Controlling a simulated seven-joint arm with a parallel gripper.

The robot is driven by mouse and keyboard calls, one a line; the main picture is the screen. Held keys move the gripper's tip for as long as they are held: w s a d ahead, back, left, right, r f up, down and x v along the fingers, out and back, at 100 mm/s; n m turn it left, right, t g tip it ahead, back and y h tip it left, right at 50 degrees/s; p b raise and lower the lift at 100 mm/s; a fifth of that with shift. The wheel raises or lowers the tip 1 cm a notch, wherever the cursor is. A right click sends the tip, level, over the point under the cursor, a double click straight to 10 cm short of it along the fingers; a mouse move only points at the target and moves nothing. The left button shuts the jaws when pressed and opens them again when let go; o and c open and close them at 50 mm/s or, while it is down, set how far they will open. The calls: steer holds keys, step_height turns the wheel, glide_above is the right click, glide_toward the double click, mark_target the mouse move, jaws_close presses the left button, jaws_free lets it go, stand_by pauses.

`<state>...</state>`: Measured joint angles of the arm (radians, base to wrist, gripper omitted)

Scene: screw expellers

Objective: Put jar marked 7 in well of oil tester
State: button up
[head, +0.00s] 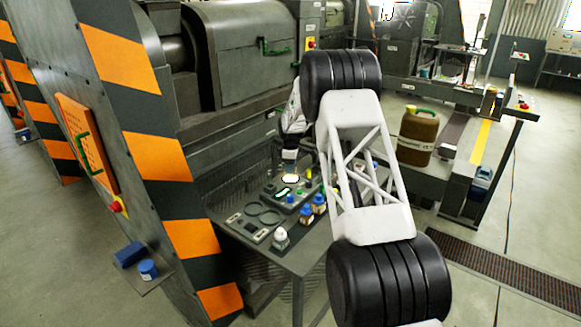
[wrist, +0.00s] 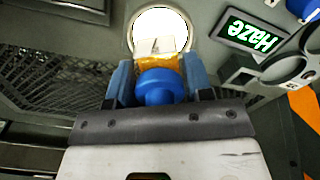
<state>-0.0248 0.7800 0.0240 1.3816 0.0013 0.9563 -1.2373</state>
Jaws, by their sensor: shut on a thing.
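My gripper (wrist: 158,74) is shut on a jar with a blue cap (wrist: 162,88), amber contents and a pale label, whose number I cannot read. In the wrist view the jar's far end overlaps the near edge of the bright round well (wrist: 160,25). I cannot tell whether the jar is above the well or entering it. The oil tester's green display (wrist: 252,33) reads "Haze". In the head view the lit well (head: 291,179) is on the oil tester (head: 271,188), just below my gripper (head: 289,157); the held jar is hard to make out there.
Blue-capped jars (head: 306,213) and a white-capped jar (head: 281,239) stand on the bench (head: 298,262) near the tester. A plate with round recesses (head: 252,222) lies at the left. The striped machine panel (head: 160,160) rises close by. A brown canister (head: 417,136) stands at right.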

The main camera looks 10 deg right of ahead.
steer(key=shift+f, duration=0.85)
stand_by(2.5)
steer(key=o, duration=1.6)
steer(key=shift+r, duration=0.1)
steer(key=shift+r, duration=4.4)
steer(key=shift+s+r, duration=0.1)
